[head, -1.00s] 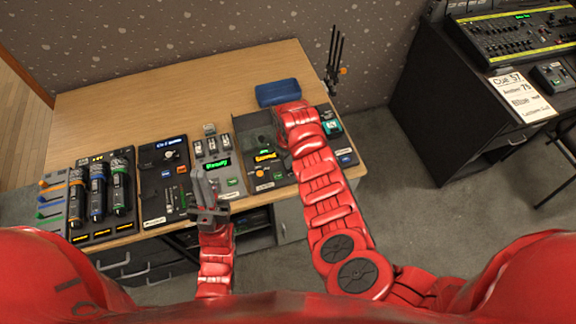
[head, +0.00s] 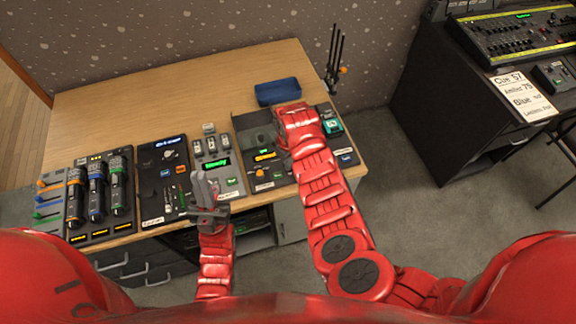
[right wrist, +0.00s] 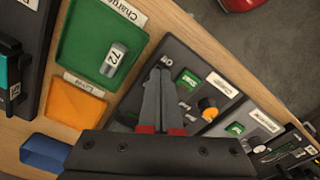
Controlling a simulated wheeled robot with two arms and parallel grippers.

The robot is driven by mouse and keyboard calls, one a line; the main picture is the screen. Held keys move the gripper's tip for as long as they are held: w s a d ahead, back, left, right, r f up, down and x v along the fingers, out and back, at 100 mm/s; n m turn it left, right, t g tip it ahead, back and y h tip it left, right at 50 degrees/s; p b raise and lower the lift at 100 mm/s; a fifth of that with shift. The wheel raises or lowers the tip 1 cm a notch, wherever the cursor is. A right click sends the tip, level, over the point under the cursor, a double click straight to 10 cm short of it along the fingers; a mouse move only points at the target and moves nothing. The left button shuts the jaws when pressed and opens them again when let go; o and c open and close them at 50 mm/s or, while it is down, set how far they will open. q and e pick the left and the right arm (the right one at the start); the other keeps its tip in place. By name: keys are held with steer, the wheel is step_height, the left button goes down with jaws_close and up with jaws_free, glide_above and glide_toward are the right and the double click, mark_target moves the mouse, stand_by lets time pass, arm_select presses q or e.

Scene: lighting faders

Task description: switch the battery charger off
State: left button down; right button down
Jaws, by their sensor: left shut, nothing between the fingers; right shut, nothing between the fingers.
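The panel that appears to be the battery charger (head: 262,155) is a dark unit with a small amber display, towards the right of the bench. In the right wrist view it carries a green button (right wrist: 187,77), an orange-and-black knob (right wrist: 208,108) and a white label (right wrist: 223,86), too blurred to read surely. My right gripper (right wrist: 160,72) is shut and empty, its tips over this panel beside the green button; whether they touch is unclear. In the head view my right arm hides this hand's fingers. My left gripper (head: 207,180) is shut and empty near the bench's front edge.
Left of the charger stands a panel with a green display (head: 217,163). A green tray (right wrist: 87,45) holds a battery marked 72, beside an orange tray (right wrist: 74,103). A blue box (head: 278,92) stands behind. The bench's back left (head: 130,105) is clear.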

steer(key=shift+f, duration=0.3)
steer(key=shift+s+r, duration=0.1)
steer(key=shift+r, duration=0.05)
steer(key=shift+w+r+p, duration=0.2)
steer(key=shift+r+p, duration=0.35)
steer(key=shift+r, duration=0.35)
steer(key=shift+s+r+p, duration=0.1)
steer(key=shift+r+p, duration=0.3)
steer(key=shift+r, duration=0.35)
step_height(320, 180, up, 2)
steer(key=shift+r+p, duration=0.1)
steer(key=shift+p, duration=0.4)
steer(key=shift+r, duration=0.65)
steer(key=shift+f, duration=0.1)
